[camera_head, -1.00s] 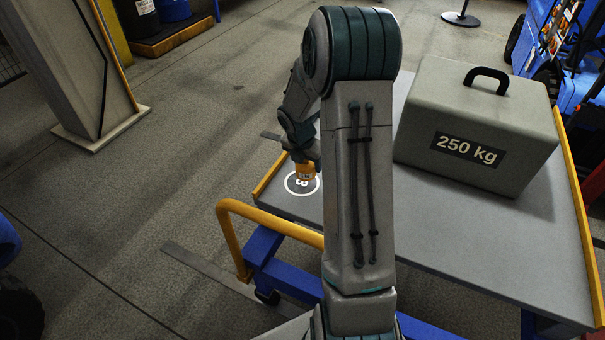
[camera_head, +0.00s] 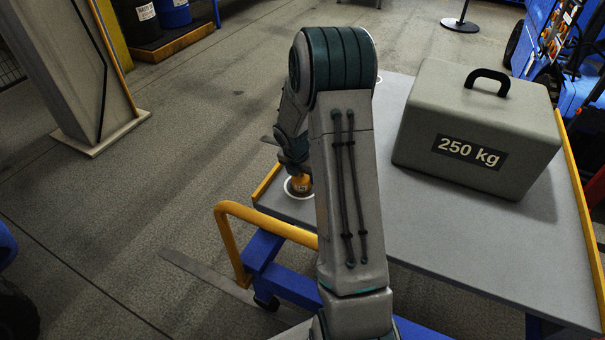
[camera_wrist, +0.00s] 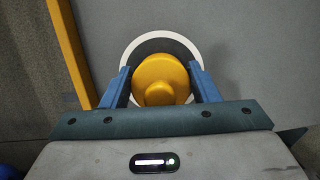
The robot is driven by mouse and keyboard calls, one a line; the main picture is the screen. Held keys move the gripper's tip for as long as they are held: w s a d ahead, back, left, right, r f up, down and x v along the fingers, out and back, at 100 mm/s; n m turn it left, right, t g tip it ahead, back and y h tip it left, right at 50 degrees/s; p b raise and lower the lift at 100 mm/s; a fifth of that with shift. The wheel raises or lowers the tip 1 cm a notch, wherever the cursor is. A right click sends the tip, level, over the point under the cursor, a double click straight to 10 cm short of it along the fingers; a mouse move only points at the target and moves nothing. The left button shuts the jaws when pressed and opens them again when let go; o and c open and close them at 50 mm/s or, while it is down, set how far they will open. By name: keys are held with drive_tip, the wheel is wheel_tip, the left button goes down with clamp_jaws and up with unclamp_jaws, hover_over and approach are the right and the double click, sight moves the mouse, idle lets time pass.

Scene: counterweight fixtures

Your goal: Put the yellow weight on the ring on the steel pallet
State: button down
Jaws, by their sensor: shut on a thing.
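The yellow weight (camera_wrist: 160,80) is between the two blue fingers of my gripper (camera_wrist: 162,88) in the wrist view, and the gripper is shut on it. The weight also shows in the head view (camera_head: 301,184), under my gripper (camera_head: 298,168). The white ring (camera_wrist: 132,52) surrounds the weight in the wrist view, with a dark disc inside it. In the head view the ring (camera_head: 289,193) lies at the near left corner of the steel pallet (camera_head: 440,240). The weight appears inside the ring, at or very close to the surface. Its underside is hidden.
A large grey block marked 250 kg (camera_head: 478,130) stands on the pallet to the right. A yellow rail (camera_head: 228,225) curves at the near left side. Yellow edging (camera_wrist: 70,50) runs along the pallet's left side. Another white mark (camera_head: 378,80) lies at the far edge.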

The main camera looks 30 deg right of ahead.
sight(297, 182)
drive_tip(key=c, duration=0.5)
unclamp_jaws()
drive_tip(key=shift+r, duration=0.1)
drive_tip(key=p+v, duration=0.3)
drive_tip(key=v, duration=0.9)
drive_tip(key=s+a+r+m+y, duration=0.1)
drive_tip(key=s+a+r+m, duration=0.2)
drive_tip(key=s+m, duration=0.5)
drive_tip(key=s+a+r+m, duration=0.4)
drive_tip(key=s+a+m, duration=0.2)
drive_tip(key=s+m, duration=0.1)
drive_tip(key=s+a+r+m+y, duration=0.1)
drive_tip(key=s+a+r+m, duration=0.3)
drive_tip(key=s+m, duration=0.4)
drive_tip(key=shift+s+a+m+y, duration=0.15)
drive_tip(key=shift+s+m+y, duration=0.2)
drive_tip(key=shift+m, duration=0.65)
